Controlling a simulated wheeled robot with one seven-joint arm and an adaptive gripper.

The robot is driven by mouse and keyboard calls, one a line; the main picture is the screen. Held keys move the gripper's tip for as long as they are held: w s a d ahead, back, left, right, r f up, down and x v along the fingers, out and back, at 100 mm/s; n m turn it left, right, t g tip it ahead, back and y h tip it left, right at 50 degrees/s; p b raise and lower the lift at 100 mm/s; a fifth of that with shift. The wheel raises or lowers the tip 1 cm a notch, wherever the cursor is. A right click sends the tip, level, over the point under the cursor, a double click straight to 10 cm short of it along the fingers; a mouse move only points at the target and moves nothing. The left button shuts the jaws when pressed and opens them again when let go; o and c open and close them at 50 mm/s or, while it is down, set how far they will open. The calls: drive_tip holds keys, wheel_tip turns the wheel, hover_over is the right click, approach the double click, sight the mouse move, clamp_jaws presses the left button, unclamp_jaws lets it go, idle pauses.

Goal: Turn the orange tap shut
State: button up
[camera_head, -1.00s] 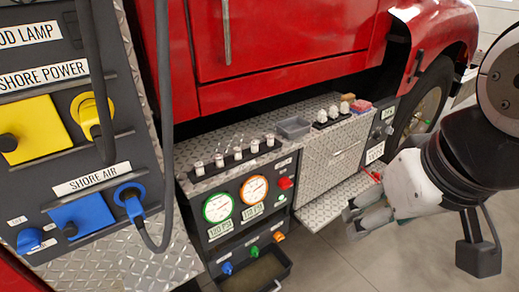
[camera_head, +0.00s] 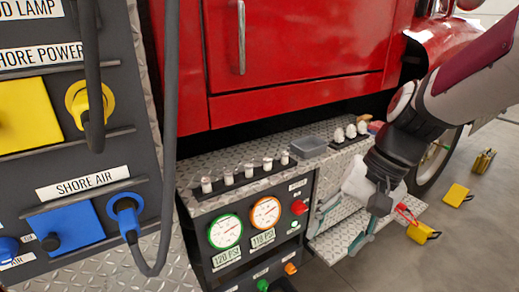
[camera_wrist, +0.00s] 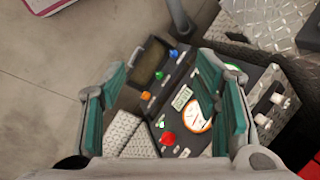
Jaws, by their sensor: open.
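The orange tap (camera_head: 290,268) is a small knob low on the dark gauge panel, near the bottom edge of the head view. In the wrist view the orange tap (camera_wrist: 146,96) shows between my fingers, with the green tap (camera_wrist: 153,75) and blue tap (camera_wrist: 173,54) beyond it. My gripper (camera_head: 335,240) is open and empty, to the right of the panel and apart from the tap. In the wrist view my gripper's (camera_wrist: 163,65) teal-padded fingers stand wide either side of the tap row. The green tap also shows in the head view (camera_head: 262,285).
A red button (camera_head: 299,207) and two round gauges (camera_head: 266,212) sit above the taps. A dark tray (camera_wrist: 151,62) lies beside the taps. A diamond-plate step (camera_head: 345,232) is under my gripper. Yellow blocks (camera_head: 457,195) lie on the floor at right.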

drive_tip(key=w+d+f+m+t+y+b, duration=0.1)
drive_tip(key=w+f+m+y+b, duration=0.25)
drive_tip(key=w+f, duration=0.55)
drive_tip(key=w+d+f+m+y+b, duration=0.15)
drive_tip(key=w+f+m+b, duration=0.3)
drive_tip(key=f, duration=0.85)
drive_tip(key=w+f+m+t+y+b, duration=0.1)
drive_tip(key=w+f+m+y+b, duration=0.3)
drive_tip(key=w+f, duration=0.45)
drive_tip(key=m+t+h+b, duration=0.3)
drive_tip(key=m+t+b, duration=1)
drive_tip(key=m+b, duration=0.3)
approach(291, 270)
drive_tip(key=shift+n, duration=0.3)
drive_tip(key=x, duration=0.3)
drive_tip(key=f+x, duration=0.1)
drive_tip(key=x, duration=0.2)
drive_tip(key=b+x, duration=0.1)
drive_tip(key=x, duration=0.2)
drive_tip(key=shift+w+d+f, duration=0.15)
drive_tip(key=shift+d+f, duration=0.1)
drive_tip(key=shift+f, duration=0.05)
drive_tip(key=shift+c, duration=0.2)
drive_tip(key=c, duration=1)
